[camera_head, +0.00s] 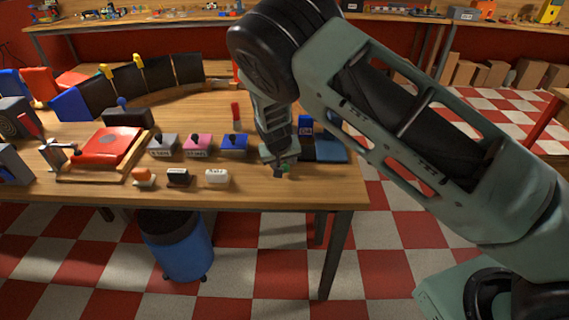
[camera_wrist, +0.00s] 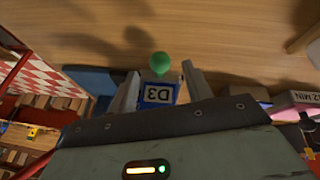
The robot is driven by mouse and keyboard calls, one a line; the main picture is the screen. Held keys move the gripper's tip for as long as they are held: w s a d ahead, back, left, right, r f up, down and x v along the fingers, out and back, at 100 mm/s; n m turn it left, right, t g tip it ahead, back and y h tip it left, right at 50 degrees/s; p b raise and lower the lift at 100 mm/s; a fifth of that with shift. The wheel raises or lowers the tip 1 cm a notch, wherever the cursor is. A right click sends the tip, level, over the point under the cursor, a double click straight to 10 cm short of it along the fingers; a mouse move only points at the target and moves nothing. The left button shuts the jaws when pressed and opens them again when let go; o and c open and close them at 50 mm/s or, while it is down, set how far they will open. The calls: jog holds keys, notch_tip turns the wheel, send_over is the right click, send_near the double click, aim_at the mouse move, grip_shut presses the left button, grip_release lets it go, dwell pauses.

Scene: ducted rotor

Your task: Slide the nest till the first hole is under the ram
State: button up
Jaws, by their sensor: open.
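My gripper (camera_head: 278,162) is low over the right front of the wooden workbench, pointing down. In the wrist view its two fingers (camera_wrist: 160,72) are apart. A green ball-shaped knob (camera_wrist: 159,63) shows between the fingertips, with a blue block labelled D3 (camera_wrist: 158,93) behind it. I cannot tell whether the knob belongs to the block, or whether a finger touches either.
A blue pad (camera_head: 330,150) lies right of the gripper. Grey, pink and blue labelled boxes (camera_head: 198,146) stand to its left, with small stamp-like blocks (camera_head: 178,177) before them. A red plate on a wooden frame (camera_head: 105,145) is farther left. A blue bin (camera_head: 180,250) stands below the bench.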

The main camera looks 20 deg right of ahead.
aim_at(285, 167)
jog(key=shift+p+x, duration=0.3)
jog(key=shift+x, duration=1.5)
grip_shut()
jog(key=shift+d, duration=0.1)
